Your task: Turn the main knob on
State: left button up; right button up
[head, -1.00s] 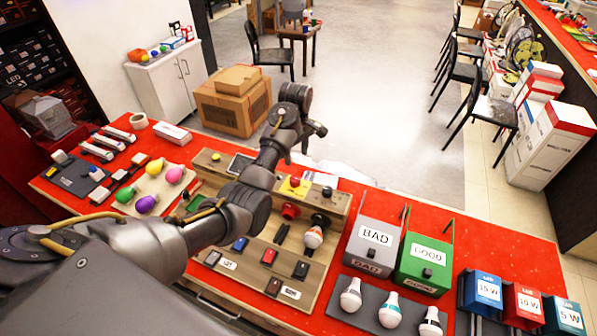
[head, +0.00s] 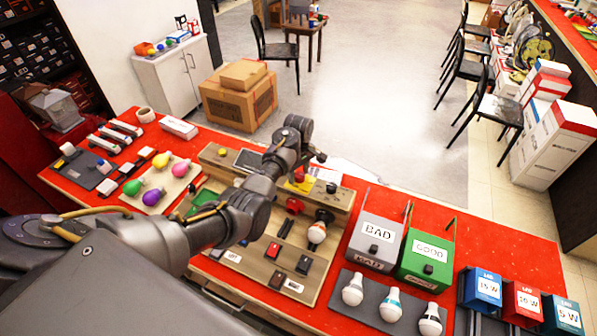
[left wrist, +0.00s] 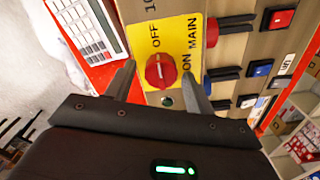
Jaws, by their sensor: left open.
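The main knob (left wrist: 160,71) is red and sits on a yellow plate (left wrist: 186,37) marked OFF, ON and MAIN in the left wrist view. In the head view the yellow plate (head: 304,185) shows on the upright back part of the wooden test board, partly behind my left gripper. My left gripper (left wrist: 160,86) is open and empty, with one finger on each side of the knob in the left wrist view. I cannot tell whether the fingers touch it. In the head view my left gripper (head: 304,168) hangs just over the plate. My right gripper is not in view.
The wooden board (head: 322,281) carries switches and a bulb (head: 317,233). A grey BAD box (head: 375,242) and green GOOD box (head: 426,259) stand to its right. Coloured bulbs (head: 152,197) lie left. A calculator (left wrist: 88,27) is beside the plate in the wrist view.

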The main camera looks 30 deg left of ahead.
pick_arm(q)
jog(key=c, duration=1)
jog(key=shift+m, duration=0.3)
jog(key=m, duration=0.4)
jog(key=shift+w+d, duration=0.1)
jog(key=m, duration=0.4)
jog(key=shift+m, duration=0.4)
jog(key=m, duration=0.4)
jog(key=shift+w+d+r, duration=0.1)
jog(key=shift+d, duration=0.05)
jog(key=shift+m, duration=2.2)
jog(key=shift+d, duration=0.1)
